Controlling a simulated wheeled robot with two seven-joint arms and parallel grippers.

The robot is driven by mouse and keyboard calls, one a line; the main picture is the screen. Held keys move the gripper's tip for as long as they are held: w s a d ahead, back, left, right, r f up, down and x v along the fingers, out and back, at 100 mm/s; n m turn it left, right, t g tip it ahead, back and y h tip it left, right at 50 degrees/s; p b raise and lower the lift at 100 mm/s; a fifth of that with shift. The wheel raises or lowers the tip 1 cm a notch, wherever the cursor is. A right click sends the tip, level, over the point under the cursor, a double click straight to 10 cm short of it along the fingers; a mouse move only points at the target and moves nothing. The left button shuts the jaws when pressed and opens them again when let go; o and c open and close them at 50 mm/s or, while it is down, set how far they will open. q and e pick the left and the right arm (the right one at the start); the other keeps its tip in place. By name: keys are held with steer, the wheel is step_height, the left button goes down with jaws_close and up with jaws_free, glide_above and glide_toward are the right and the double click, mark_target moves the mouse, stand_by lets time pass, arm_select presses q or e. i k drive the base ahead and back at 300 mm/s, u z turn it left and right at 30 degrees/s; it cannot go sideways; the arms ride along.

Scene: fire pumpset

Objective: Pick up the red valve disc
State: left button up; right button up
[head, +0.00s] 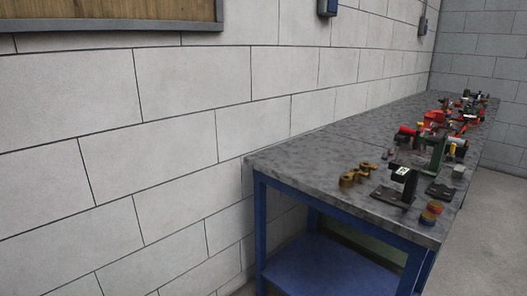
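Two small round pieces lie near the bench's right front corner. Other red parts (439,116) sit farther back among the clutter, too small to tell apart, so I cannot be sure which is the valve disc. Neither of my grippers is in view.
A long bench with a grey mottled top (300,162) and blue frame runs along the white block wall. Brass fittings (357,174), a black stand (396,187), a dark plate (440,191) and a green bracket (434,155) stand on it. Its near left top is clear.

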mark_target(434, 206)
steer(key=u, duration=0.7)
steer(key=i, duration=1.5)
steer(key=z, duration=0.2)
